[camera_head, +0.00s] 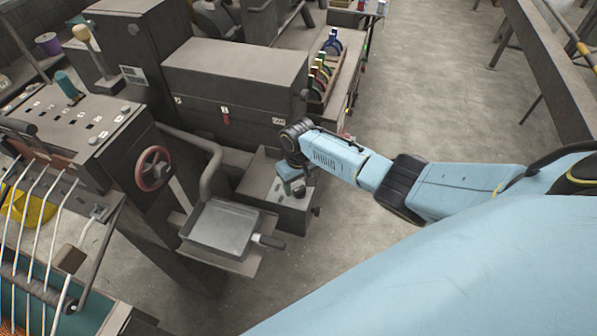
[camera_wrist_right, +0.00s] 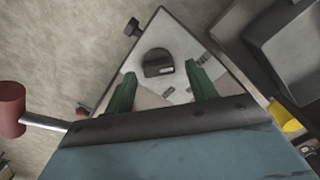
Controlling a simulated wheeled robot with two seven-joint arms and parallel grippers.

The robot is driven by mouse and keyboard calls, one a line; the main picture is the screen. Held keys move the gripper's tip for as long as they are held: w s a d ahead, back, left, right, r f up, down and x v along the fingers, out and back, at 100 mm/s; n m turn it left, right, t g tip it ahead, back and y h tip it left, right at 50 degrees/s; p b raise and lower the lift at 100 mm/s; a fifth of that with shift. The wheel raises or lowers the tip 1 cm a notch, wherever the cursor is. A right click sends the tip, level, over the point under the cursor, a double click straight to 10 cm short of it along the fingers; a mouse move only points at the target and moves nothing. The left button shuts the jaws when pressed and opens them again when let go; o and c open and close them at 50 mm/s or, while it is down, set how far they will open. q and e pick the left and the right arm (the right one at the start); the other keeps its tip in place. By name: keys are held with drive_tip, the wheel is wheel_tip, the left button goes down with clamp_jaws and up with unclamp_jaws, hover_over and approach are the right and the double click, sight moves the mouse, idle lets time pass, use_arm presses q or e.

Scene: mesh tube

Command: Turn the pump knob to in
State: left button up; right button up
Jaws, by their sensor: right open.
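The pump knob (camera_wrist_right: 158,63) is a dark round knob with a raised grip bar on the pale top plate of a grey box. In the right wrist view it lies just beyond and between the two green fingers of my right gripper (camera_wrist_right: 163,88). The fingers are open, apart from each other and not visibly touching the knob. In the head view my right gripper (camera_head: 292,185) points down over the low grey pump box (camera_head: 262,192) and hides part of its top. The small markings on the plate are too blurred to read. My left gripper is not in view.
A grey tray with a handle (camera_head: 222,230) stands beside the pump box. A red handwheel (camera_head: 153,168) is on the machine at left. In the right wrist view a red-headed lever (camera_wrist_right: 12,110) is at left. Open floor (camera_head: 430,100) lies right of the box.

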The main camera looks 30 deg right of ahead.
sight(299, 187)
wheel_tip(299, 187, up, 13)
drive_tip(key=p, duration=0.1)
drive_tip(key=shift+p, duration=0.3)
idle(0.4)
